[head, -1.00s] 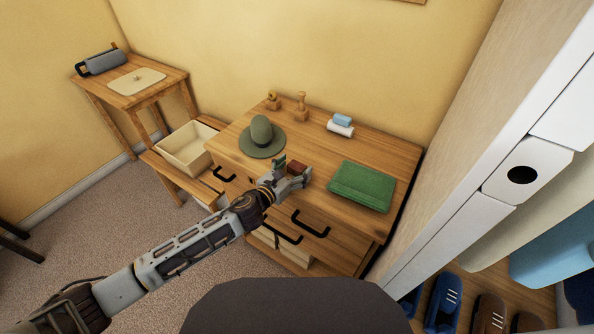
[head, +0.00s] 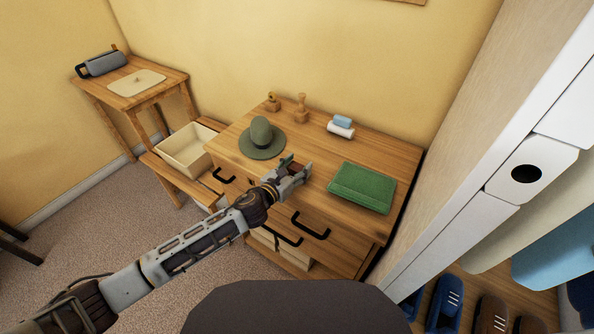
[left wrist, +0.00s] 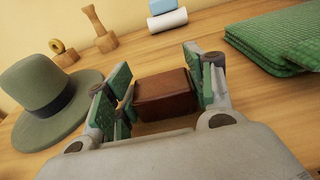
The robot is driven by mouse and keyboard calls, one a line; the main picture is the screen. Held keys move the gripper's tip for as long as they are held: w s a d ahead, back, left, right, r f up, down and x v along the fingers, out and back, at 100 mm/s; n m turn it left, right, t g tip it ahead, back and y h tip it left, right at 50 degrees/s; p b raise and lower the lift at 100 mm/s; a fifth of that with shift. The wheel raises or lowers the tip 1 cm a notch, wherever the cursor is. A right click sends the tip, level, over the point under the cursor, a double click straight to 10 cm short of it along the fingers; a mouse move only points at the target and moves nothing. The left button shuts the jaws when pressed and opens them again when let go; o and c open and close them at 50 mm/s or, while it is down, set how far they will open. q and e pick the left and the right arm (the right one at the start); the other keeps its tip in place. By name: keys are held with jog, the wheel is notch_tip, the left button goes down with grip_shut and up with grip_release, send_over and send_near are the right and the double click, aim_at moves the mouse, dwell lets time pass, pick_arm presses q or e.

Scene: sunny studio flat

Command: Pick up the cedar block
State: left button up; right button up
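The cedar block (left wrist: 165,95) is a small reddish-brown block on the dresser top. In the left wrist view it sits between the green-padded fingers of my left gripper (left wrist: 160,97). The right finger is close to the block's side, and a small gap shows at the left finger. In the head view my left gripper (head: 294,170) is low over the dresser and largely hides the block. The gripper is open around the block. My right gripper is in neither view.
On the dresser (head: 390,147), a green hat (head: 262,139) stands left of the gripper and a folded green cloth (head: 361,187) lies right. Wooden pieces (head: 301,110) and white and blue rolls (head: 341,127) are behind. A cream bin (head: 187,150) is at the left.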

aim_at(297, 167)
pick_arm(q)
jog(key=c, duration=0.4)
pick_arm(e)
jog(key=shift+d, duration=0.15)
pick_arm(q)
jog(key=shift+r, duration=0.15)
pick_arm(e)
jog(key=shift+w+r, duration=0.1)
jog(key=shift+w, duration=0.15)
pick_arm(q)
jog(key=shift+r, duration=0.45)
notch_tip(297, 167, up, 7)
jog(key=shift+p, duration=0.9)
jog(key=shift+r, duration=0.9)
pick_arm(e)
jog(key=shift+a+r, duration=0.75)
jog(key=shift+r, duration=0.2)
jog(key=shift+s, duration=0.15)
